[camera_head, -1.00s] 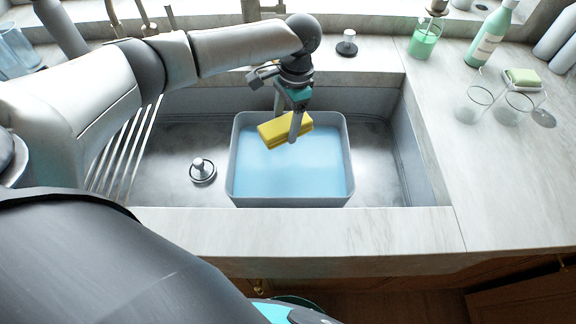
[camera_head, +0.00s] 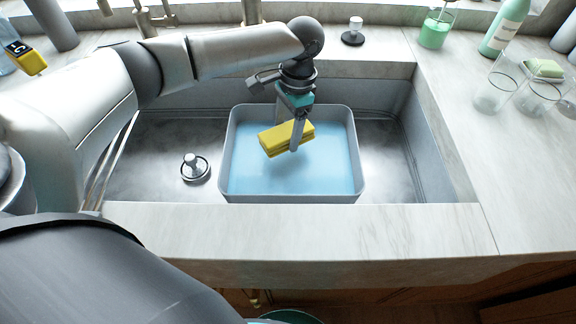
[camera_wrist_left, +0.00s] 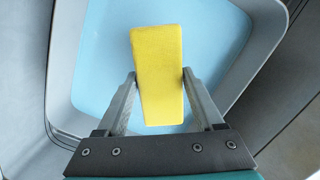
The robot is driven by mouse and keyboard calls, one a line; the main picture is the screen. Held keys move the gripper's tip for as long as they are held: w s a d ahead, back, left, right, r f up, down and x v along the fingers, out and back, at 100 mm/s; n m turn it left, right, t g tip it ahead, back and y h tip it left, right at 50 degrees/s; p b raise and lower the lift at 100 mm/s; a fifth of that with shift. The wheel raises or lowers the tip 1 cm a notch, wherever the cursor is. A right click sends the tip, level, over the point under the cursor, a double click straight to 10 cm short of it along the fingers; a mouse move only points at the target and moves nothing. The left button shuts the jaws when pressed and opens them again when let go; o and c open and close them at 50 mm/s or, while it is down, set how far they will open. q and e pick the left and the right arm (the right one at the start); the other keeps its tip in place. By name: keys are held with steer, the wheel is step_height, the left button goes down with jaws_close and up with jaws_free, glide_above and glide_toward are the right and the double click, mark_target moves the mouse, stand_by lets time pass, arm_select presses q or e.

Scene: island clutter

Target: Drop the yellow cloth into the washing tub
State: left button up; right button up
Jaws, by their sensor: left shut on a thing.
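The yellow cloth (camera_head: 285,138) is a folded block, held above the blue water in the washing tub. My left gripper (camera_head: 296,140) is shut on it, with one finger in front of it in the head view. In the left wrist view the cloth (camera_wrist_left: 158,72) sits between the two fingertips (camera_wrist_left: 158,80), with the blue water behind it. The grey rectangular washing tub (camera_head: 357,165) stands in the sink; its rim also shows in the left wrist view (camera_wrist_left: 262,75). My right gripper is not in view.
A sink plug (camera_head: 194,167) lies left of the tub on the sink floor (camera_head: 145,140). Clear glasses (camera_head: 495,92), a green sponge on a dish (camera_head: 545,68) and green bottles (camera_head: 506,28) stand on the right counter. A black-based stopper (camera_head: 353,36) stands behind the sink.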

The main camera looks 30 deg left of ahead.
arm_select(q)
steer(key=o, duration=1.4)
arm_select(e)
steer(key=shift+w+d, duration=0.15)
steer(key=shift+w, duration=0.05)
arm_select(q)
steer(key=shift+r, duration=0.15)
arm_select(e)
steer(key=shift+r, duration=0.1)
arm_select(q)
steer(key=shift+r, duration=0.35)
steer(key=r+p, duration=0.1)
steer(key=r, duration=0.3)
steer(key=w+r+p, duration=0.1)
steer(key=r, duration=0.2)
steer(key=shift+d+r+p, duration=0.1)
steer(key=shift+d+p, duration=0.2)
steer(key=shift+d, duration=0.05)
steer(key=r, duration=0.2)
steer(key=r+p, duration=0.1)
steer(key=r, duration=0.4)
steer(key=shift+w+d+p, duration=0.3)
steer(key=shift+w, duration=0.1)
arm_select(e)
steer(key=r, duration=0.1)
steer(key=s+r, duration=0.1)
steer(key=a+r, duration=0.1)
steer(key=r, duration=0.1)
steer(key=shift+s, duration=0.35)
